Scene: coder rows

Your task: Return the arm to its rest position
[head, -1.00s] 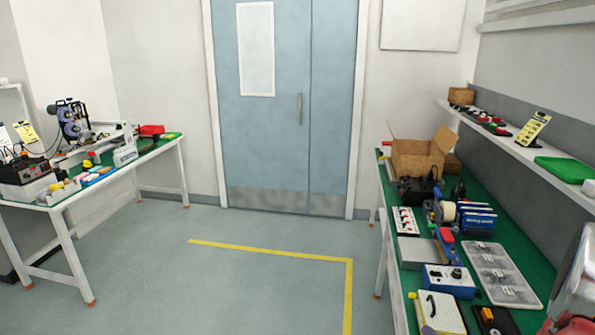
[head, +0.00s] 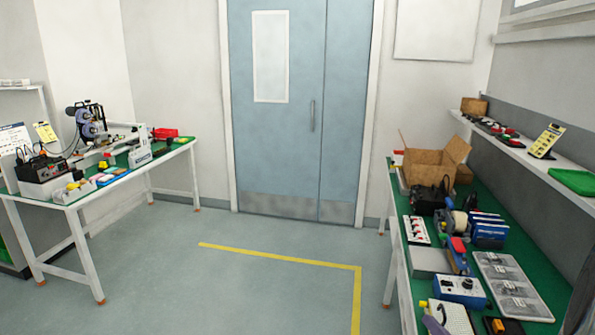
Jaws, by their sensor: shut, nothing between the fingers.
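My gripper is not in view in the head view, and no part of my arm can be made out for sure. Its pose and what is near it cannot be told from this frame.
A green-topped bench (head: 535,277) runs along the right with an open cardboard box (head: 433,158), a blue instrument box (head: 460,290) and a clear-lidded case (head: 512,285). Another bench (head: 115,183) with equipment stands left. The floor (head: 225,290) between is clear, with yellow tape (head: 285,256) before a closed door (head: 297,110).

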